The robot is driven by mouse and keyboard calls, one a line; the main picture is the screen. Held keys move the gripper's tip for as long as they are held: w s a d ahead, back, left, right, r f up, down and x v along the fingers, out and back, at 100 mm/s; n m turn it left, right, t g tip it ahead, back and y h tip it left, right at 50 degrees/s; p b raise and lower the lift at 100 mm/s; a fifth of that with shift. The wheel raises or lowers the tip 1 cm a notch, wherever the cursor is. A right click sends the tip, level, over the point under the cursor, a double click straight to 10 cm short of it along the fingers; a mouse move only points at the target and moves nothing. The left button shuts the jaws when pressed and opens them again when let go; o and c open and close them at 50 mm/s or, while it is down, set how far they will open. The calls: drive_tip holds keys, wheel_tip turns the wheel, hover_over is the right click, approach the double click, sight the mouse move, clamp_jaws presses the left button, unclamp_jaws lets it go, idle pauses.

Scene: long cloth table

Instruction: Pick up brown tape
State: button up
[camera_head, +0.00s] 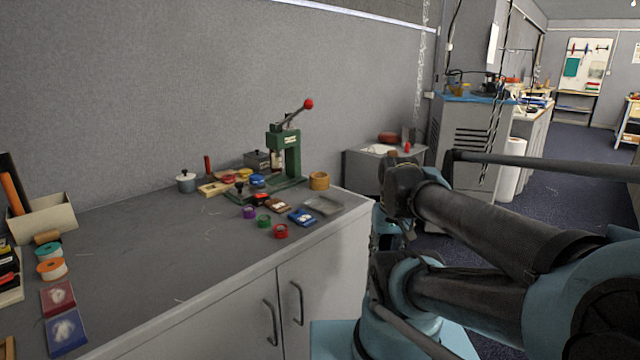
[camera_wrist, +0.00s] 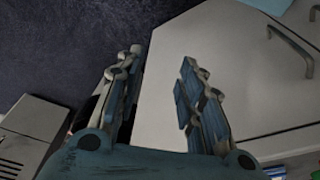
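A brown, tan-coloured tape roll (camera_head: 319,181) sits on the grey worktop near its back right corner, right of the green press. Another brownish roll (camera_head: 47,237) lies at the left side of the worktop; I cannot tell whether it is tape. My gripper (camera_wrist: 162,58) is open and empty in the wrist view, its two fingers apart. It faces a pale cabinet front and dark floor, and no brown tape shows there. In the head view my arm is to the right of the worktop, apart from the tape, and its fingers cannot be made out.
A green press (camera_head: 287,155) with a red-knobbed lever stands behind small coloured rolls, including a red one (camera_head: 281,231). A grey pot (camera_head: 186,181) is left of it. The worktop (camera_head: 160,245) is clear in the middle. Cabinet handles (camera_head: 297,303) stick out in front.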

drive_tip(key=w+a+r+m+g, duration=0.1)
drive_tip(key=w+a+r, duration=0.3)
drive_tip(key=w+r, duration=1.15)
wheel_tip(320, 180, up, 9)
drive_tip(key=m+g, duration=0.1)
drive_tip(key=m, duration=0.1)
hover_over(319, 181)
drive_tip(key=w+d, duration=0.3)
wheel_tip(319, 181, down, 17)
drive_tip(key=shift+a+r, duration=0.1)
drive_tip(key=shift+a, duration=0.05)
drive_tip(key=shift+c, duration=0.2)
clamp_jaws()
